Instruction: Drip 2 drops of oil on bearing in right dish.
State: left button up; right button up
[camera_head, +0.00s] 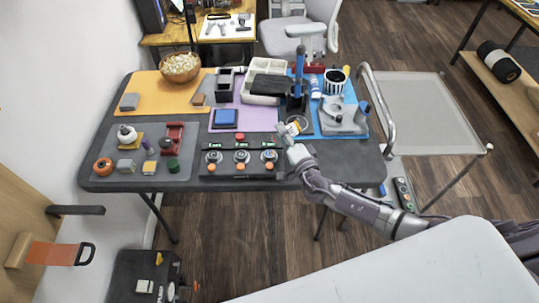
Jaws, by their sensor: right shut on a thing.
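A dark panel (226,173) at the front middle of the table carries three round dishes in a row: a left dish (214,156), a middle dish (241,156) and a right dish (269,155). The bearing in the right dish is too small to make out clearly. My right gripper (284,134) is above the table, just behind and to the right of the right dish. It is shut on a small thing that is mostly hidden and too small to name. No oil bottle can be told for sure. My left gripper is not in view.
A grey mat (112,173) with several small parts lies at the left. A purple mat (259,119), a cream tray (264,66), a blue upright tool (299,62) and a striped cup (335,81) stand behind the panel. A grey fixture (345,116) is at the right.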

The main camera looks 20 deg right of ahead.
jog(key=f+m+b, duration=0.2)
jog(key=m, duration=0.1)
jog(key=shift+d+b, duration=0.1)
jog(key=shift+b, duration=0.25)
jog(key=shift+f+m+b, duration=0.1)
jog(key=shift+m+b, duration=0.35)
jog(key=shift+m, duration=0.45)
jog(key=shift+r+m, duration=0.45)
jog(key=shift+m, duration=0.75)
notch_tip(320, 180, up, 3)
jog(key=m, duration=0.6)
jog(key=shift+f+m+b, duration=0.2)
jog(key=shift+m+b, duration=0.15)
jog(key=shift+m, duration=0.05)
jog(key=m, duration=0.1)
jog(key=r+m, duration=0.1)
jog(key=m, duration=0.2)
jog(key=shift+r+m, duration=0.35)
jog(key=shift+m, duration=0.05)
